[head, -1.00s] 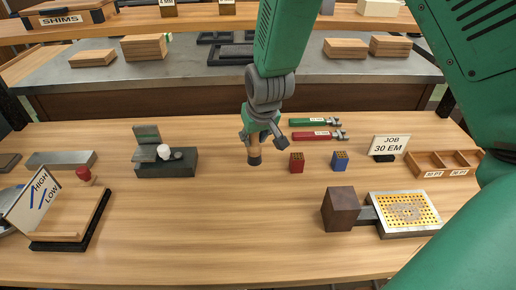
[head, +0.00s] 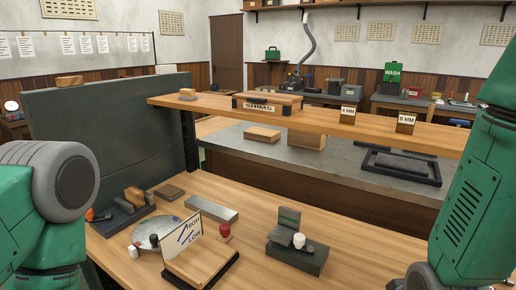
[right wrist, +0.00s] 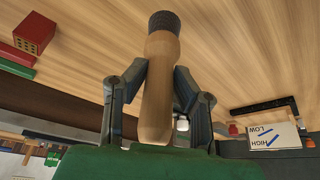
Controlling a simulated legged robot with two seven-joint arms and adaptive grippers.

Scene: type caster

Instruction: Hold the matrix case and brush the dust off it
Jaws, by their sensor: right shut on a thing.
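In the right wrist view a brush (right wrist: 160,55) with a turned wooden handle and a dark bristle end fills the middle. My right gripper (right wrist: 158,82) is shut on its handle, one finger on each side. The bristle end points away from the palm, with tabletop behind it. The matrix case, the yellow dotted plate with a dark brown block, is outside both current views. In the head view only arm links of mine show at the left and right edges; the left gripper is not in view.
The bench (head: 205,193) carries a HIGH/LOW sign (head: 183,239) on a wooden block, a dark fixture (head: 297,258) and a grey bar (head: 211,215). A raised shelf (head: 330,122) runs behind. A red block (right wrist: 34,33) shows in the wrist view.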

